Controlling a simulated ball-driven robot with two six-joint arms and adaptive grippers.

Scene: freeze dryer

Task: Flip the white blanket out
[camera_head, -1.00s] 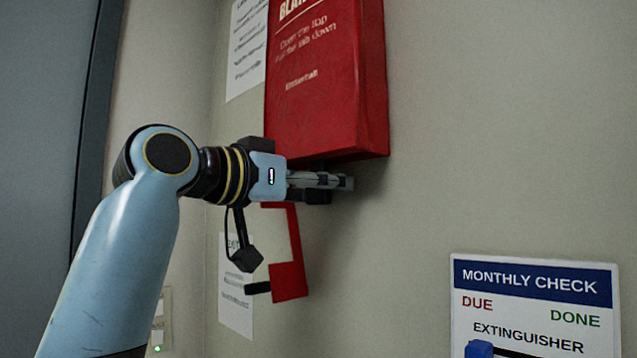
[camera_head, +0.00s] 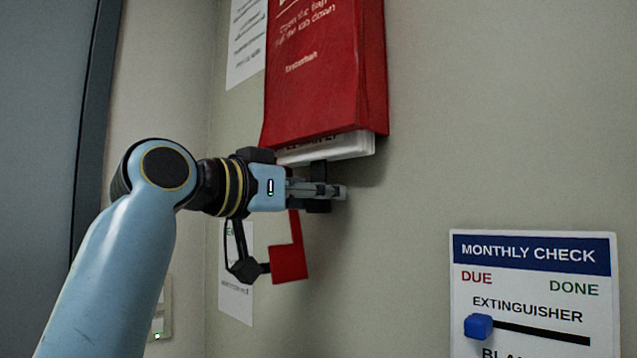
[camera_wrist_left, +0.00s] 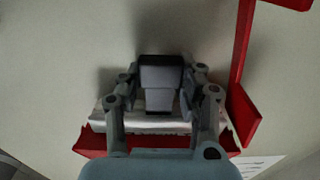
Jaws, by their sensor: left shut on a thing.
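The white blanket (camera_head: 345,147) shows as a folded edge below the mouth of the red wall case (camera_head: 330,90). Most of it is hidden inside the case. My left gripper (camera_head: 330,190) is just below that edge, shut on a dark pull tab (camera_head: 318,168) that hangs from the blanket. In the left wrist view my left gripper (camera_wrist_left: 160,85) has its fingers on both sides of the dark tab (camera_wrist_left: 160,75). The blanket (camera_wrist_left: 98,115) and the case's red rim (camera_wrist_left: 90,143) lie behind it. My right gripper is not in view.
A red flap (camera_head: 290,265) hangs below the case, close to my left arm. A monthly check board (camera_head: 535,255) with a blue slider (camera_head: 478,326) is at the lower right. The wall between case and board is clear. A grey door (camera_head: 40,120) is at the left.

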